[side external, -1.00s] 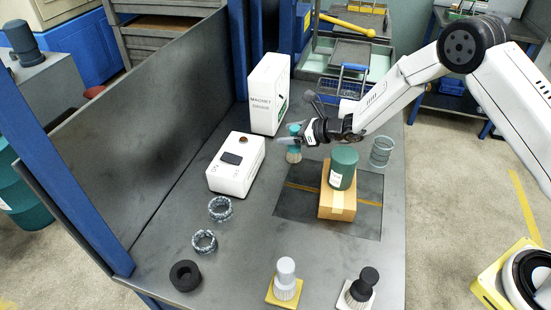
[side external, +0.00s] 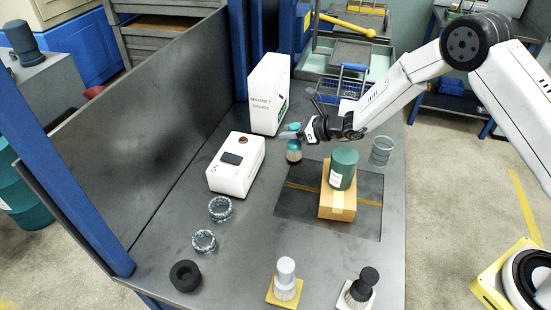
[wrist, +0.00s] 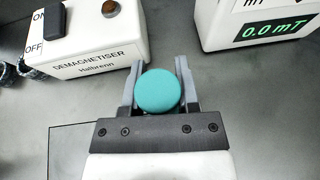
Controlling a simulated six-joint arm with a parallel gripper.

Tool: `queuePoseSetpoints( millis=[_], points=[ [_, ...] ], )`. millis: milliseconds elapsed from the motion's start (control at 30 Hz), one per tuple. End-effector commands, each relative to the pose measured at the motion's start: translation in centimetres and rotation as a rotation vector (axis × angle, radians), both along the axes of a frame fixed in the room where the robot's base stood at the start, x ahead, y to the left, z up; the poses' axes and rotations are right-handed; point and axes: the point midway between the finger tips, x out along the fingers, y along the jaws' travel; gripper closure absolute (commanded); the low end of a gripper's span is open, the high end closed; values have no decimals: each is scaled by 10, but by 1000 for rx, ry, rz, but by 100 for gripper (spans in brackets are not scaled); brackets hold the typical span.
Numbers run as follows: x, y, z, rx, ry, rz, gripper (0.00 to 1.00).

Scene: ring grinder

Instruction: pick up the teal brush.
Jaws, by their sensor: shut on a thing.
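The teal brush (side external: 294,146) is upright between the fingers of my gripper (side external: 289,133), its bristles pointing down. In the side view it hangs close above the bench or touches it; I cannot tell which. In the wrist view the round teal top of the brush (wrist: 158,91) sits between the two grey fingers of my gripper (wrist: 158,80). The gripper is shut on the brush. The fingers hide part of its handle in the side view.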

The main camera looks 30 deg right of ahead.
Motion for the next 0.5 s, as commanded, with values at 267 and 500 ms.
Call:
queuePoseSetpoints(
  millis=[267,500],
  points=[
    [0,0,31,0,-4,0,100],
    [0,0,64,0,-4,1,100]
  ],
)
